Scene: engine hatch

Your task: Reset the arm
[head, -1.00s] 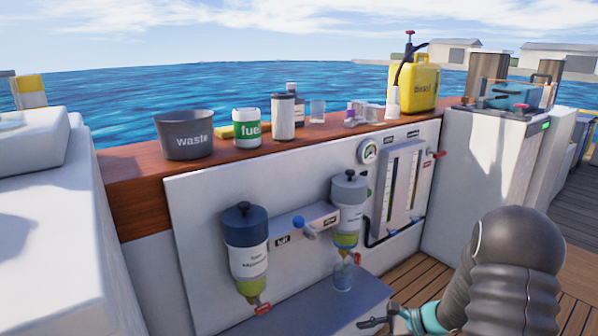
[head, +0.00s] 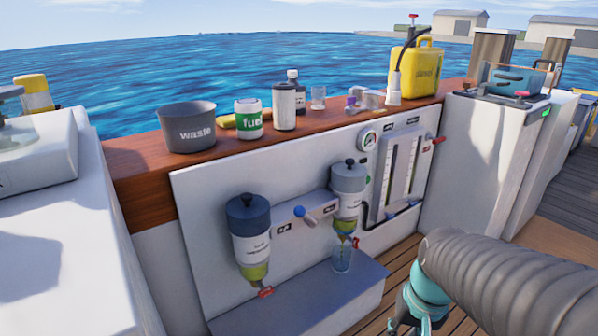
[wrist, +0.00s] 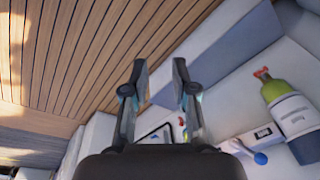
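My gripper (wrist: 160,75) shows in the wrist view with its two fingers apart and nothing between them. Behind the fingers are the planked deck and the pale step. In the head view my arm comes in from the lower right, and my gripper (head: 410,318) is low at the bottom edge, right of the grey step (head: 300,296). Its fingertips are partly cut off there. It touches nothing that I can see.
Two filter bowls (head: 249,240) (head: 347,190) hang on the white panel, with a blue-knobbed lever (head: 300,212) between them. A clear cup (head: 343,257) stands on the step under the right filter.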

